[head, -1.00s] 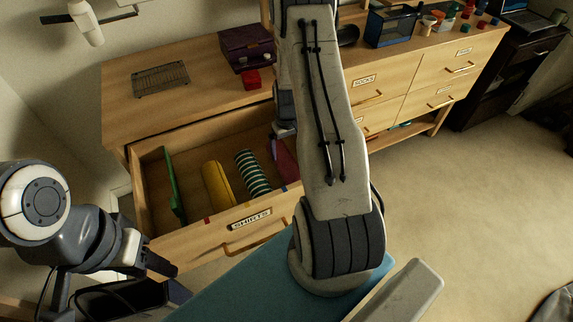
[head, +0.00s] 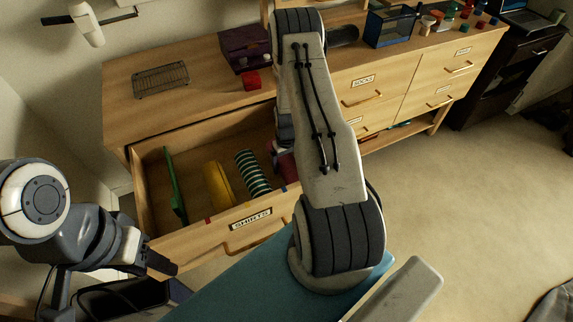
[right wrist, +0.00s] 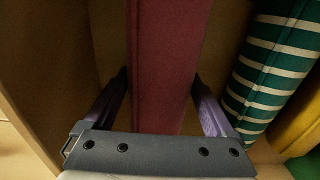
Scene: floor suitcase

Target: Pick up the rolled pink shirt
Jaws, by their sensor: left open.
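The rolled pink shirt (right wrist: 165,60) is a dark pink roll standing lengthwise in the middle of the right wrist view. In the head view only a bit of it (head: 289,168) shows beside my right arm, in the open shirts drawer. My right gripper (right wrist: 160,100) is open, with one finger on each side of the roll. Contact is not clear. My left gripper (head: 168,277) is open and empty, in front of the drawer at the lower left.
The open drawer (head: 185,233) also holds a green item (head: 174,185), a yellow roll (head: 218,184) and a green-and-white striped roll (head: 252,172). The striped roll stands just right of my right gripper in the wrist view. The dresser top holds a wire rack (head: 160,80) and purple box (head: 245,47).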

